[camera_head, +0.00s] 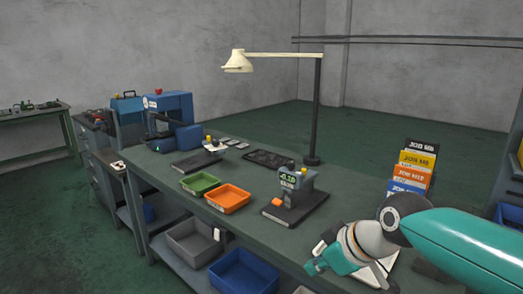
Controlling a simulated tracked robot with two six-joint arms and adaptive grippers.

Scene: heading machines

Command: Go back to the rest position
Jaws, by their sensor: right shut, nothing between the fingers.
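My right arm comes in from the right, with a teal link and a dark joint. My right gripper (314,267) is over the near right part of the long workbench (265,165), pointing left. Its fingers are small in the picture; it looks shut and empty. It is apart from the grey gauge device (295,185) with a green display, which stands beyond it. A white surface (378,272) shows partly under the gripper; I cannot tell what it is. My left gripper is not in view.
A green tray (200,182), an orange tray (228,198) and a cream lamp (238,62) on a dark post are on the bench. A blue machine (170,118) stands at the far end. Coloured job cards (416,165) stand at right. Bins (243,272) sit below.

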